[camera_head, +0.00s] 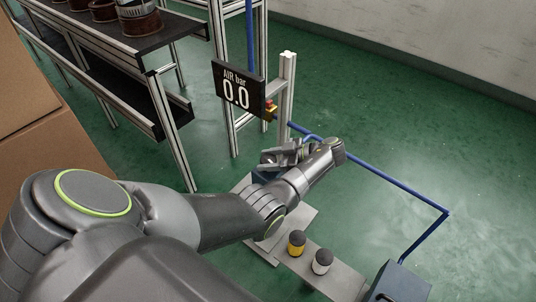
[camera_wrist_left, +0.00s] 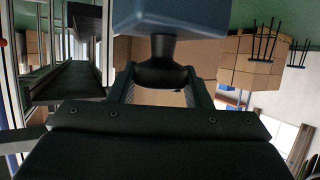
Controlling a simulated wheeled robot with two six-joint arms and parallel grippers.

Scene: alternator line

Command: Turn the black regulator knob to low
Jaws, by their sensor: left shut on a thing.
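The black regulator knob (camera_wrist_left: 160,72) shows in the left wrist view, below a blue-grey regulator body (camera_wrist_left: 170,18). My left gripper (camera_wrist_left: 161,88) has a finger on each side of the knob and is shut on it. In the head view my left gripper (camera_head: 278,156) is by the post under the display, and the knob is hidden there. A black display (camera_head: 238,92) reads "AIR bar 0.0". Which way the knob is turned cannot be told. My right gripper is in neither view.
A blue pipe (camera_head: 385,178) runs past the gripper to a blue-grey box (camera_head: 399,284). A yellow-and-black cup (camera_head: 297,243) and a white-and-black cup (camera_head: 322,261) stand on a grey plate. A shelf rack (camera_head: 150,75) is at upper left, cardboard boxes (camera_head: 45,125) at far left.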

